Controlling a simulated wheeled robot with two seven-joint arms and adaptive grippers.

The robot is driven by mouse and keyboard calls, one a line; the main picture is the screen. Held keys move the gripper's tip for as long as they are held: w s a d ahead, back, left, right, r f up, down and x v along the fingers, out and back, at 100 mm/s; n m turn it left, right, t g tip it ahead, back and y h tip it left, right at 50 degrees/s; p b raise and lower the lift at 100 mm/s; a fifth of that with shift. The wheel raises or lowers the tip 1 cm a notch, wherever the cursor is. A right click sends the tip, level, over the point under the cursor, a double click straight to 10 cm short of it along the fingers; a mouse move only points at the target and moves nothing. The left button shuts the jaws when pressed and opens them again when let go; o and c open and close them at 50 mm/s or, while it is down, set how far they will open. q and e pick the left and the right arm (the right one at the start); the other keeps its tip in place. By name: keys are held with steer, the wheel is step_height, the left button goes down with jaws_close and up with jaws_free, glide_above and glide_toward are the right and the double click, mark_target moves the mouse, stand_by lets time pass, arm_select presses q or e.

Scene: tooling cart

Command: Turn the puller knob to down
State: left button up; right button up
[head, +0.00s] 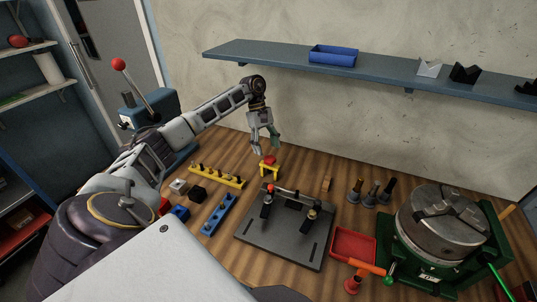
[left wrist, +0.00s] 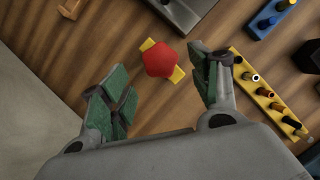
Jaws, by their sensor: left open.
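The puller knob appears to be the red knob (head: 268,159) on a small yellow base (head: 270,170), standing on the wooden bench behind the dark fixture plate. In the left wrist view the faceted red knob (left wrist: 160,59) shows from above, with the yellow base (left wrist: 178,74) sticking out on two sides. My left gripper (head: 266,148) points down just above the knob. Its green-padded fingers (left wrist: 163,88) are spread to either side of the knob in the wrist picture, with nothing between them. I see no contact. My right gripper is not in view.
A yellow rack (head: 216,175) with several pegs and a blue rack (head: 219,214) lie left of the dark fixture plate (head: 283,246). Several dark-handled tools (head: 370,193) stand to the right, before a green-based chuck (head: 442,222). A wall shelf (head: 280,54) runs behind.

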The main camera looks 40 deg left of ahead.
mark_target(269, 158)
arm_select(q)
steer(key=shift+p+x, duration=0.35)
steer(key=shift+x, duration=1.65)
steer(key=c, duration=1)
steer(key=shift+n, duration=0.4)
